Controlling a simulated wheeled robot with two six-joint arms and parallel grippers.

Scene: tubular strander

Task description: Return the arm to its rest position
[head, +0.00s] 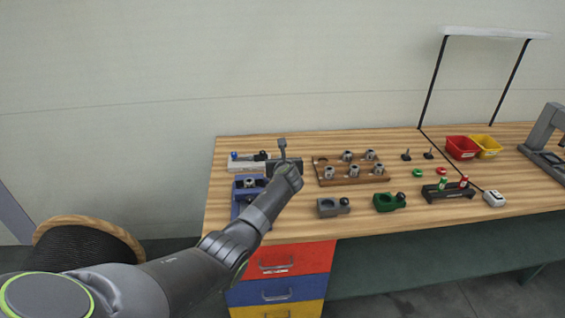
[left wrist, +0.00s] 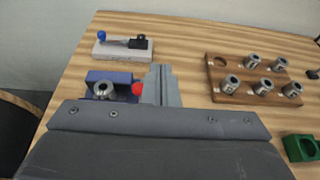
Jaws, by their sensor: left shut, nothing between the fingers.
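My left arm (head: 215,245) comes in from the lower left and reaches over the left end of the wooden workbench (head: 390,140). My left gripper (head: 283,146) is shut and empty, above the bench's left part. In the left wrist view its closed fingers (left wrist: 160,85) point away over the bench, beside a blue fixture (left wrist: 110,76) with a metal ring part and a red knob. The blue fixture also shows in the head view (head: 238,200), partly hidden by my arm. My right gripper is not in view.
A wooden tray (head: 382,179) with several metal parts, a grey block (head: 333,208) and a green block (head: 388,202) stand right of the gripper. A light base with a blue knob (head: 240,165) lies behind. Red and yellow bins (head: 463,148) stand farther right. A cable reel (head: 75,242) is left of the bench.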

